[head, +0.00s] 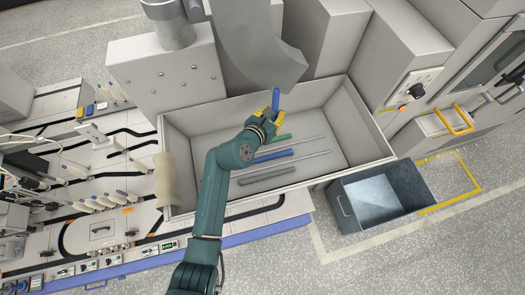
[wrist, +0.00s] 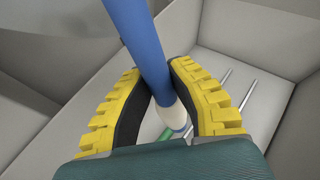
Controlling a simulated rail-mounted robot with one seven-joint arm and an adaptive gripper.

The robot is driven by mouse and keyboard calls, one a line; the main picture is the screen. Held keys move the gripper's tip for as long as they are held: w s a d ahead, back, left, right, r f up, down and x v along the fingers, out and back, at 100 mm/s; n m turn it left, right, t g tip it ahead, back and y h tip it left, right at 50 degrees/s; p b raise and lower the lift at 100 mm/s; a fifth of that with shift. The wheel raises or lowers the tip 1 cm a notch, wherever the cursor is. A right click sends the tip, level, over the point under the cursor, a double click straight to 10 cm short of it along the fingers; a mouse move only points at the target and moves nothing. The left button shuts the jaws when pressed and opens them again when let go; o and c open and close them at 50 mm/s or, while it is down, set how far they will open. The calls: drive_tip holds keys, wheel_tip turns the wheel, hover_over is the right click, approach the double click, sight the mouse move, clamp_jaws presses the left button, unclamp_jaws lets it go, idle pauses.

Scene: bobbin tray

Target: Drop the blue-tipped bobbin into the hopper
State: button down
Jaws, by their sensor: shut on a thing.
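My gripper (head: 271,114), with yellow ribbed fingers, is shut on a blue bobbin (head: 276,98) above the far part of the grey tray (head: 355,112). In the wrist view the blue bobbin (wrist: 147,45) runs between the fingers (wrist: 158,100) and shows a whitish end below them. The tray holds a green-ended bobbin (head: 283,137), another blue-ended bobbin (head: 272,156) and grey bobbins (head: 268,175), with thin metal shafts. I cannot tell for certain which container is the hopper; a dark open bin (head: 345,212) stands on the floor at the right.
A curved grey chute (head: 255,45) hangs close behind the gripper, above the tray. Machine housings (head: 400,50) stand at the back right. At the left is a workbench (head: 85,215) with several tools. Speckled floor (head: 450,235) is free around the bin.

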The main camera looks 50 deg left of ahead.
drive_tip(key=c, duration=1)
unclamp_jaws()
drive_tip(key=v, duration=1.2)
